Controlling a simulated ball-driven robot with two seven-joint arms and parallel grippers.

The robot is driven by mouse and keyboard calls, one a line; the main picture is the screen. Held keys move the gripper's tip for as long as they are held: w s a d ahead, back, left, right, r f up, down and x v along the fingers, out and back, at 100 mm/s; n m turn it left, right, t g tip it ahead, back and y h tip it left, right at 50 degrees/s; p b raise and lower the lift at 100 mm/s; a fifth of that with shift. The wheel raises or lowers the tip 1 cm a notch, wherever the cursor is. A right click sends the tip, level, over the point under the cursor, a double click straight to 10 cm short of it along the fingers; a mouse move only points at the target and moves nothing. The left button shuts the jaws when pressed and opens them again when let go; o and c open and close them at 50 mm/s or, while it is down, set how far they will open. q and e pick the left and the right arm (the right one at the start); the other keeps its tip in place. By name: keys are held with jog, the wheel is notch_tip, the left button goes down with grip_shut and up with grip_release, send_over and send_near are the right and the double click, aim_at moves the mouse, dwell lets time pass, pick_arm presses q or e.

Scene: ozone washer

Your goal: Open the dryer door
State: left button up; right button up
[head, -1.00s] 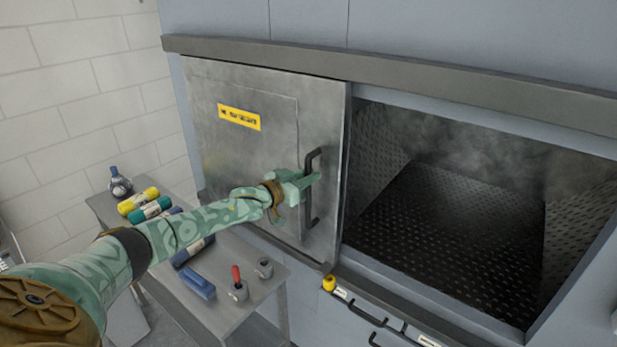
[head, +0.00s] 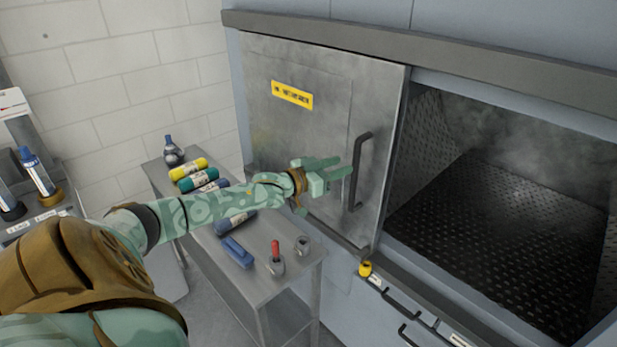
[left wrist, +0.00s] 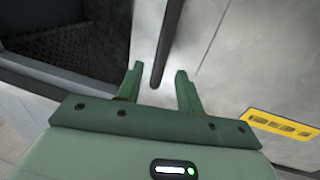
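The dryer door (head: 310,135) is a grey metal sliding panel with a yellow label, standing at the left. The chamber opening (head: 510,200) shows wide to its right. The door's dark vertical handle (head: 358,175) is near the panel's right edge. My left gripper (head: 345,170) is open at the left side of the handle. In the left wrist view the two green fingers (left wrist: 158,85) are apart, and the handle's end (left wrist: 160,70) shows between or just beyond their tips. No grip on it shows. My right gripper is not in view.
A shelf with bottles (head: 38,178) is at far left.

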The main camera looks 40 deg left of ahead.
pick_arm(q)
jog(key=v, duration=0.9)
jog(key=shift+s, duration=0.3)
